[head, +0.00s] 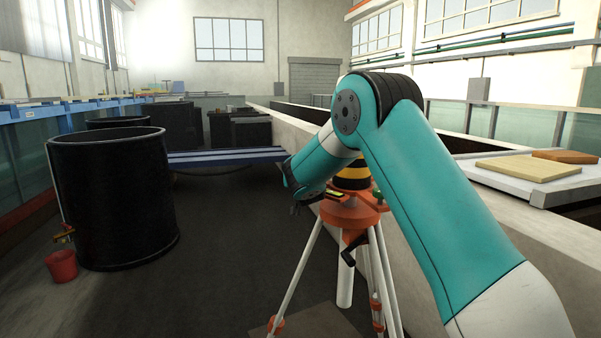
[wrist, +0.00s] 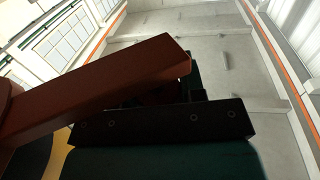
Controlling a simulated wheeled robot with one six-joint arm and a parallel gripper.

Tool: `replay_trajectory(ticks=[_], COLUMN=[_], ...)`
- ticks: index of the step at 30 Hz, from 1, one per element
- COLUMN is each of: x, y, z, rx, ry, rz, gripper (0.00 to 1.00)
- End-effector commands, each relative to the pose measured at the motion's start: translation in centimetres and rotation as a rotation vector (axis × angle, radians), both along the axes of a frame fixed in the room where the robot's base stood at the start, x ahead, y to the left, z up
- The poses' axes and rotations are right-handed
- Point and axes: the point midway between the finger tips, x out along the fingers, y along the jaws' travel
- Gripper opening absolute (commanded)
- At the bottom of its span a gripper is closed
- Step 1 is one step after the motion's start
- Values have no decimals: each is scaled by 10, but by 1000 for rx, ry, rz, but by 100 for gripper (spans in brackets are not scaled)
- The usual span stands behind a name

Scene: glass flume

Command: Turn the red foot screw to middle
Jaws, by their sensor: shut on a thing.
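My gripper (head: 303,203) reaches down at the left side of an instrument (head: 352,178) banded black and yellow. The instrument stands on an orange tripod head (head: 350,213). In the wrist view a red-brown arm or plate (wrist: 100,85) crosses in front of my gripper (wrist: 190,90). A dark reddish patch (wrist: 163,97) beside the fingers seems to be the red foot screw, held in the shut jaws. Its turn position cannot be read; my gripper hides it in the head view.
White tripod legs (head: 302,265) spread to the floor. A low wall (head: 425,200) runs close behind on the right, with a white table (head: 535,180) beyond. A big black tank (head: 112,200) and a red bucket (head: 62,266) stand left. The floor between is clear.

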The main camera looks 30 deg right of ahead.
Motion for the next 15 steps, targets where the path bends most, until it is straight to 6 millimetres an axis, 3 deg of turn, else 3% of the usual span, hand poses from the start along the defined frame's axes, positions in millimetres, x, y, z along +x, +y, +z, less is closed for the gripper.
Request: replay_trajectory(ticks=[15], x=[1], y=[2], z=[-2], rx=[0], ry=[0], rz=[329], gripper=[13])
